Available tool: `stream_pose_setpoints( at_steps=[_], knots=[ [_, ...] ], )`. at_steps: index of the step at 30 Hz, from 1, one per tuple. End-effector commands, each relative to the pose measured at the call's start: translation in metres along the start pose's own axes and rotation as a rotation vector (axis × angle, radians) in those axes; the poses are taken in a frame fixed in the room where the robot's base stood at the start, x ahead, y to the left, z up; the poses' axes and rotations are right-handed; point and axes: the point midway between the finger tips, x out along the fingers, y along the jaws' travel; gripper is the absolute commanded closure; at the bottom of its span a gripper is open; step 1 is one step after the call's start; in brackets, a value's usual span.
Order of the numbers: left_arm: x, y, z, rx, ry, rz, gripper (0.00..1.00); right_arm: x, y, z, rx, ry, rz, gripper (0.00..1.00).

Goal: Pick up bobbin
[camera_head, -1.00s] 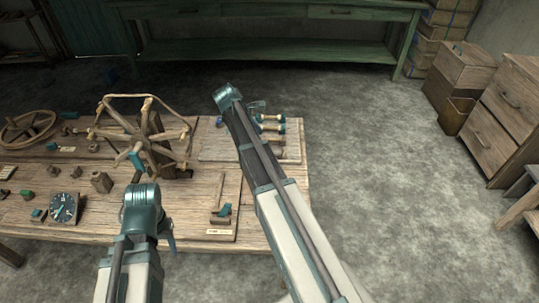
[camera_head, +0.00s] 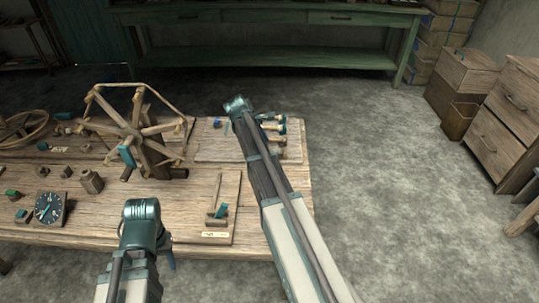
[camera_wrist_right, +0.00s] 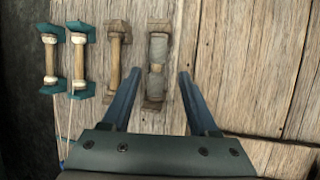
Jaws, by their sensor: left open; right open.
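Several bobbins lie side by side on a wooden board. In the right wrist view, two have teal ends, a left one (camera_wrist_right: 51,62) and a right one (camera_wrist_right: 80,62). Beside them are a plain brown bobbin (camera_wrist_right: 117,60) and a grey-wound bobbin (camera_wrist_right: 157,62). My right gripper (camera_wrist_right: 158,80) is open, its fingers pointing toward the grey-wound bobbin, one on each side; contact cannot be told. In the head view my right arm partly covers the bobbins (camera_head: 272,128) and hides that gripper. My left gripper (camera_head: 170,260) shows only partly, low beside its arm at the table's front.
A wooden reel (camera_head: 135,132) stands on the table left of the bobbins. A dial (camera_head: 49,209) and a small holder with a teal piece (camera_head: 219,213) sit nearer the front. Bare floor (camera_head: 390,190) lies right of the table.

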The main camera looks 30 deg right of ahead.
Motion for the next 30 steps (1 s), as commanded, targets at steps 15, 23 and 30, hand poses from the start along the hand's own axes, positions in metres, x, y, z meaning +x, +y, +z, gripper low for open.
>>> stream_pose_setpoints(
  at_steps=[15,23,30],
  knots=[
    [0.045,0.003,-0.003,0.002,0.0,-0.006,0.5,0.047,0.004,-0.011,0.0,0.0,0.0,0.4],
    [0.044,0.003,-0.003,0.002,0.0,-0.006,0.5,0.046,0.004,-0.011,0.0,0.0,0.0,0.61],
    [0.044,0.003,-0.003,0.001,0.0,-0.006,0.5,0.046,0.004,-0.011,0.0,0.0,0.0,1.0]
  ],
)
